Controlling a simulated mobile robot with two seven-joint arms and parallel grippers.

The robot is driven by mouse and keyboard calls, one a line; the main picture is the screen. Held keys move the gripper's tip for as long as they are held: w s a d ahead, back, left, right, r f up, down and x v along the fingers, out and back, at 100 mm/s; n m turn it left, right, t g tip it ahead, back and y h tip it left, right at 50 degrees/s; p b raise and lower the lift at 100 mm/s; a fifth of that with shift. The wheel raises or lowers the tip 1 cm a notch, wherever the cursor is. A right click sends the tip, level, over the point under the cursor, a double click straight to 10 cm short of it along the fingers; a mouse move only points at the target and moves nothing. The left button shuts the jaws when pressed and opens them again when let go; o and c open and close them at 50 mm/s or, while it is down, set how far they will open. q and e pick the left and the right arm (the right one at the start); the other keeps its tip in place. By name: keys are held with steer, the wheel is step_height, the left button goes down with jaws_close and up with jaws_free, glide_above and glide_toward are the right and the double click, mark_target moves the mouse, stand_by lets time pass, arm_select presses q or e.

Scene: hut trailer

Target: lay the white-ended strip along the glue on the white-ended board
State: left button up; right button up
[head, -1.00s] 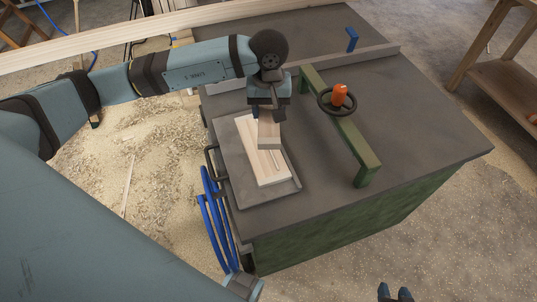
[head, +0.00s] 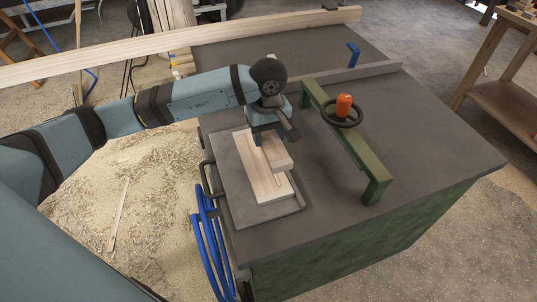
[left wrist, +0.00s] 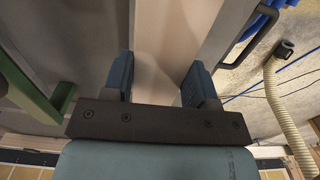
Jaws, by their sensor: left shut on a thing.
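The pale wooden board (head: 254,180) lies flat on a grey tray (head: 242,215) on the dark bench top. A thin line, perhaps the glue, shows on the board near its front end. My left gripper (head: 267,138) is over the board's far part, shut on the pale strip (head: 281,161). The strip points towards the front, roughly along the board; I cannot tell whether it touches it. In the left wrist view the strip (left wrist: 165,40) runs between the two blue fingers (left wrist: 158,82). White end colouring is not clear. My right gripper is not in view.
A green bar frame (head: 345,140) stands right of the tray, with a black handwheel (head: 342,114) and an orange object (head: 344,103) on it. A grey fence (head: 365,72) and a blue piece (head: 353,54) lie behind. The bench's right part is clear.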

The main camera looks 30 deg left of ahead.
mark_target(268, 137)
arm_select(q)
step_height(268, 137, down, 8)
steer(key=shift+r, duration=0.15)
stand_by(0.3)
steer(key=o, duration=1)
steer(key=shift+c, duration=0.2)
step_height(268, 137, up, 12)
steer(key=shift+r, duration=0.1)
steer(key=shift+s, duration=0.1)
